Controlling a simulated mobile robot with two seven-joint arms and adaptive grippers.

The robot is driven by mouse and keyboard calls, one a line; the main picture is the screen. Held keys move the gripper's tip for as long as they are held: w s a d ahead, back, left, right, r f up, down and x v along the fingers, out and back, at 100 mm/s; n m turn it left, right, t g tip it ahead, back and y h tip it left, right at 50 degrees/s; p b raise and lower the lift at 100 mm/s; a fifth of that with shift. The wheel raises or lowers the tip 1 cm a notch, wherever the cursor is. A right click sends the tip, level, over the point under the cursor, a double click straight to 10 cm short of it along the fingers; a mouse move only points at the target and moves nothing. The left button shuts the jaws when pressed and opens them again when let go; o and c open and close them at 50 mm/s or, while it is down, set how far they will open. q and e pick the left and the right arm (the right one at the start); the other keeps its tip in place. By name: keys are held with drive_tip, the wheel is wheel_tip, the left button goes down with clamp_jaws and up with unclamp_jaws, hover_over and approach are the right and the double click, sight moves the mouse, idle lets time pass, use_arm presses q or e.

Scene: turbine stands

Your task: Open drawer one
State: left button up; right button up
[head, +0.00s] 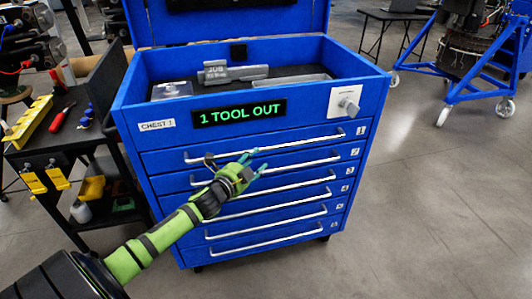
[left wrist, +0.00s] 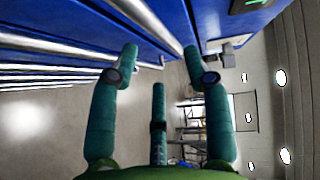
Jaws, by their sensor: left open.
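Drawer one (head: 170,160) is the top drawer of the blue chest (head: 130,110), marked with a small 1 tag and looking shut. Its long silver handle (head: 300,139) runs across the front. My left gripper (head: 259,160) is open and empty in front of the chest, near the middle of that handle and slightly below it. In the left wrist view, the left gripper (left wrist: 161,55) has its teal fingers spread, with a silver bar (left wrist: 150,25) passing between the fingertips in the picture. I cannot tell whether any finger touches it. My right gripper is not in view.
Lower drawers have similar handles (head: 270,210) close below. A black cart (head: 60,150) stands left. The floor (head: 440,200) at right is clear.

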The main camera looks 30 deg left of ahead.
sight(266, 150)
use_arm(q)
drive_tip(key=shift+w+a+f, duration=0.1)
drive_tip(key=shift+w+f, duration=0.05)
drive_tip(key=shift+w, duration=1.65)
drive_tip(key=shift+w+a+f, duration=0.1)
drive_tip(key=shift+w, duration=1.7)
clamp_jaws()
